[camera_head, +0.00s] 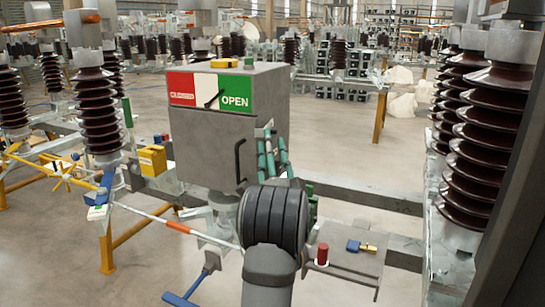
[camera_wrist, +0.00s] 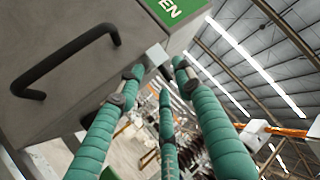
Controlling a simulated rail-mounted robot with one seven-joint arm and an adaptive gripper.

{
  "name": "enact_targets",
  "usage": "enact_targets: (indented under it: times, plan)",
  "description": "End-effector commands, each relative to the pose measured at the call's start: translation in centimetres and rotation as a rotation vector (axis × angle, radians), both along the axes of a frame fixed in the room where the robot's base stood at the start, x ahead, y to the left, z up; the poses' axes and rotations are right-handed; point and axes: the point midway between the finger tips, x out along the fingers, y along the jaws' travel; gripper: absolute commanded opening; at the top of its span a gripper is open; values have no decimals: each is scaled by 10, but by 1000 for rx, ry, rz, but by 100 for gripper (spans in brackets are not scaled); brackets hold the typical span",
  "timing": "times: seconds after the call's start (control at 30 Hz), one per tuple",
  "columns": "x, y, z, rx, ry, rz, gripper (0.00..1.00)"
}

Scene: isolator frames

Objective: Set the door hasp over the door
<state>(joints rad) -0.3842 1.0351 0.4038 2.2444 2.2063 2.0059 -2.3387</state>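A grey cabinet (camera_head: 205,137) stands in the middle of the head view, with a red, white and green OPEN label (camera_head: 235,92) on top. Its door has a black handle (camera_head: 240,160), which also shows in the wrist view (camera_wrist: 65,60). The door looks closed. A small pale grey block (camera_wrist: 153,56) at the cabinet edge, just below the green label, may be the hasp. My gripper (camera_head: 267,137) has green-wrapped fingers beside the cabinet's right edge. In the wrist view its fingertips (camera_wrist: 157,75) are spread close to the block; contact cannot be told.
A yellow padlock-like box (camera_head: 152,160) sits left of the cabinet. A shelf at lower right bears a red cylinder (camera_head: 322,254) and a blue and brass padlock (camera_head: 361,247). Dark ribbed insulators (camera_head: 487,140) stand at right.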

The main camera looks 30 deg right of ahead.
Motion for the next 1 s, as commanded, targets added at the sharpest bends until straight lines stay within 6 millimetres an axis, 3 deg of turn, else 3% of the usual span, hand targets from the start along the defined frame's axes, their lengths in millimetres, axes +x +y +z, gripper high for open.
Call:
enact_targets:
  times: [0.33, 0.77, 0.87, 1.0]
  plan:
    - [-36, 11, -23, 0, 1, -3, 35]
    - [-42, 11, -24, 0, -1, -6, 32]
    - [-48, -8, -11, 0, -2, -41, 26]
    - [-71, -72, 34, 0, -2, -147, 18]
